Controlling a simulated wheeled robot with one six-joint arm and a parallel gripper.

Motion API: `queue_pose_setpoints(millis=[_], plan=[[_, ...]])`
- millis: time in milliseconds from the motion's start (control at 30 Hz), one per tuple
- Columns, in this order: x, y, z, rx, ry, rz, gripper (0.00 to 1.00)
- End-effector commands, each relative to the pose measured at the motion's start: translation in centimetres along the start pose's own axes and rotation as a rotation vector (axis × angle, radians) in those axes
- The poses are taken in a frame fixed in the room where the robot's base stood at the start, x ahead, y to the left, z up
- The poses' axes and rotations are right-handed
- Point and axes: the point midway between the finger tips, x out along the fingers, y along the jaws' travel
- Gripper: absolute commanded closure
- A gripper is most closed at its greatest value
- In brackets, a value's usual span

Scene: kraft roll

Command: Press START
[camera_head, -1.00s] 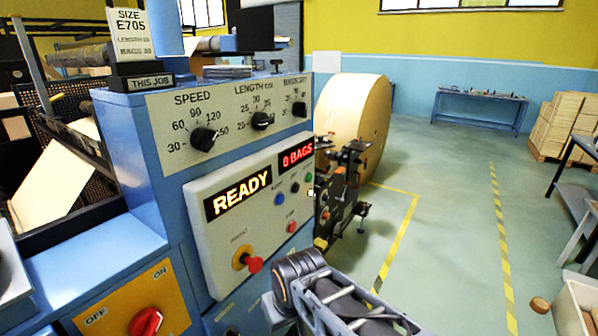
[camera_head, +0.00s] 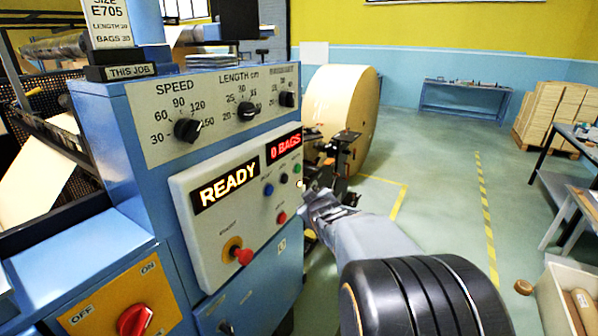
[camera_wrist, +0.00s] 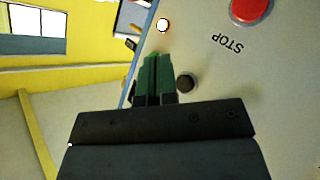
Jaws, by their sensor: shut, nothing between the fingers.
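The control panel (camera_head: 215,235) on the blue machine reads READY and 0 BAGS. Its upper row has a blue button (camera_head: 268,189), a dark button (camera_head: 284,178) and a green button (camera_head: 297,168); no START label is readable. A red button (camera_head: 282,217) sits below. In the wrist view, which is upside down, a red button (camera_wrist: 250,8) is marked STOP. A dark button (camera_wrist: 186,83) and a lit white lamp (camera_wrist: 162,25) also show there. My gripper (camera_wrist: 153,62) is shut and empty, its green fingers beside the dark button. Contact cannot be told. The green button is not visible there.
A red knob (camera_head: 243,256) on a yellow collar sticks out at the panel's lower left. Dials (camera_head: 187,130) sit above the panel. A large kraft roll (camera_head: 340,105) and dark brackets stand behind my arm. Open floor lies to the right.

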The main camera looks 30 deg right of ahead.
Motion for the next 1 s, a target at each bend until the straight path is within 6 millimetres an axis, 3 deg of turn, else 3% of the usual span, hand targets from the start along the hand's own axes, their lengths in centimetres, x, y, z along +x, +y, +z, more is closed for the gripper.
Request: queue_pose_setpoints(millis=[100, 333, 533, 1000], plan=[[2.3, 4.1, 0.6, -0.097, 0.136, 0.097, 1.0], [3.5, 8.1, 1.2, -0.219, 0.311, 0.197, 1.0], [3.5, 8.9, 1.4, -0.252, 0.358, 0.221, 1.0], [4.0, 8.5, 0.8, -0.251, 0.36, 0.218, 1.0]])
